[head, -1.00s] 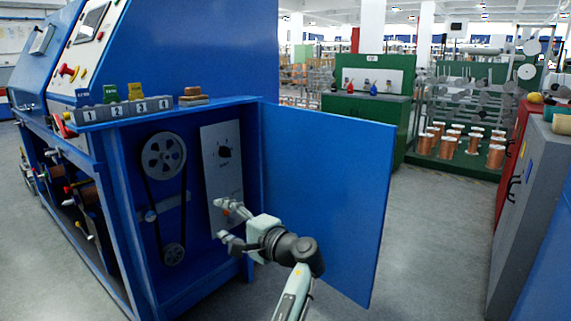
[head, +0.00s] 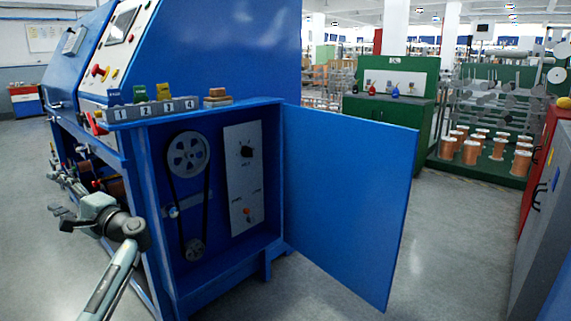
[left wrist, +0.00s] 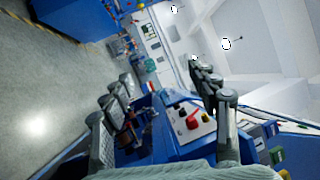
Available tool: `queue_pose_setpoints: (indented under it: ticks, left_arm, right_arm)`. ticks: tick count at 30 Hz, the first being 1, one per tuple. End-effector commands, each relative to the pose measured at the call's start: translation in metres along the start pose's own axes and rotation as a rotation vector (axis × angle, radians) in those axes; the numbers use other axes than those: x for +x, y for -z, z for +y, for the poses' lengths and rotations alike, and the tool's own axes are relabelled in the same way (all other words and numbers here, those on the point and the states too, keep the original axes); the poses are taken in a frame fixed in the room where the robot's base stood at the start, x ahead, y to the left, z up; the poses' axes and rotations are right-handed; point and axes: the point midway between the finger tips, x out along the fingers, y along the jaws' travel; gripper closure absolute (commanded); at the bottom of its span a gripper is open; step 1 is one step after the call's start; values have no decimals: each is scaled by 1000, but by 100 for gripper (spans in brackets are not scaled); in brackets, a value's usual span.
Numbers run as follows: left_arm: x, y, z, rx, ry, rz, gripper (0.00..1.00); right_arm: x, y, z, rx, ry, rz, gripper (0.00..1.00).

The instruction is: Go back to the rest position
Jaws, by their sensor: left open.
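My left gripper (head: 62,216) is at the left of the head view, beside the front left corner of the blue machine (head: 215,45). It is open and empty, and its two fingers (left wrist: 165,105) stand wide apart in the left wrist view. Behind them in that view show part of the blue machine and its red buttons. The machine's compartment is open, with its blue door (head: 345,200) swung out to the right. Inside are an upper pulley (head: 188,154), a lower pulley (head: 194,250), a dark belt around both, and a grey control panel (head: 243,178). My right gripper is not in view.
A green cabinet (head: 390,115) and a rack with copper spools (head: 497,150) stand behind. Grey cabinets line the right edge. The floor right of the door is clear.

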Motion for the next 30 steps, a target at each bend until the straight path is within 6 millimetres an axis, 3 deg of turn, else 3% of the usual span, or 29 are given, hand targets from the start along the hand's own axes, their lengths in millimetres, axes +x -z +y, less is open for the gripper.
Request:
queue_pose_setpoints:
  ticks: [5, 8, 12, 16, 22, 30]
  left_arm:
    - [-11, 32, 63, -181, -285, 111, 40]
    - [-30, 54, 100, -299, -476, 169, 40]
    - [-69, 85, 142, -461, -752, 231, 40]
    - [-108, 108, 165, -583, -976, 262, 40]
    - [-168, 136, 180, -736, -1284, 280, 40]
    - [-246, 79, 261, -628, -1352, 284, 40]
  right_arm:
    - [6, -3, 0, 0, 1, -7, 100]
    - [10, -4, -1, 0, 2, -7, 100]
    - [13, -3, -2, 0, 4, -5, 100]
    - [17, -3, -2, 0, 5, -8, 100]
    - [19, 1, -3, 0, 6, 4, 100]
    - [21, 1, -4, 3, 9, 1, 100]
